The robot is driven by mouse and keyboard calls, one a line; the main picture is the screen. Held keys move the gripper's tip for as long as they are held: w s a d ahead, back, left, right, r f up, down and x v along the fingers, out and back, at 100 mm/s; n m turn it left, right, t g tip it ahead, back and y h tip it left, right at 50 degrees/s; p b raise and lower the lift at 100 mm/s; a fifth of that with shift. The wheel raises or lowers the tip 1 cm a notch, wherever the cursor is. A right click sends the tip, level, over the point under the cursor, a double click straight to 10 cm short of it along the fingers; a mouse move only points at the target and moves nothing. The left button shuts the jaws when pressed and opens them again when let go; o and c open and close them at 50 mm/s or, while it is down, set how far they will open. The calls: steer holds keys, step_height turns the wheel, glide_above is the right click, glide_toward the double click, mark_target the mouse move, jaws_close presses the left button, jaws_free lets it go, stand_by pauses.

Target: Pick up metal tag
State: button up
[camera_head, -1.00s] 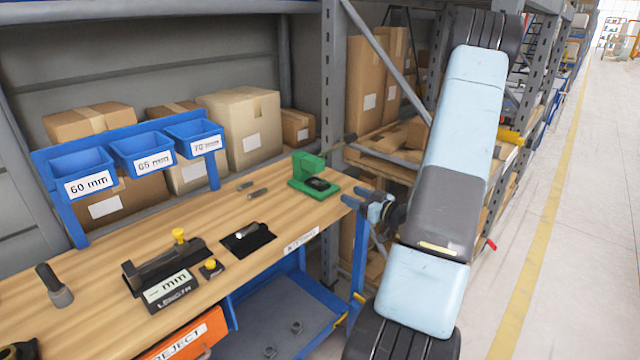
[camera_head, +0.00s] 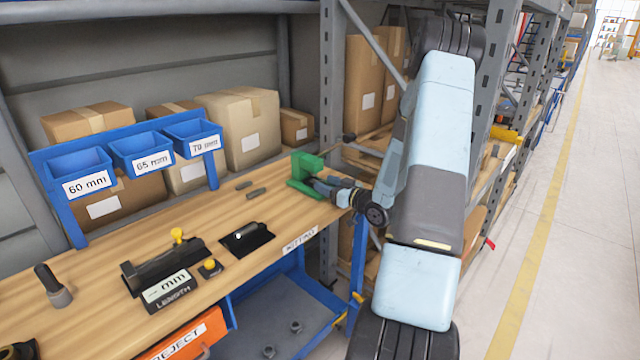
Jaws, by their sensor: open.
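No piece is clearly readable as the metal tag at this size. Two small dark grey metal pieces lie on the wooden bench, a rear one (camera_head: 243,185) and a front one (camera_head: 257,192). A small bright metal piece (camera_head: 239,235) lies on a black pad (camera_head: 258,239) near the front edge. My gripper (camera_head: 318,184) is open at the bench's right end, right by the green stand (camera_head: 302,166), to the right of the grey pieces. It hides part of the stand's base; whether they touch I cannot tell.
Blue bins (camera_head: 142,153) stand behind. An orange reject bin (camera_head: 185,338) is below. A shelf upright (camera_head: 330,90) stands near my arm.

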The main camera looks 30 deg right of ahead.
steer(key=shift+c, duration=0.4)
jaws_close()
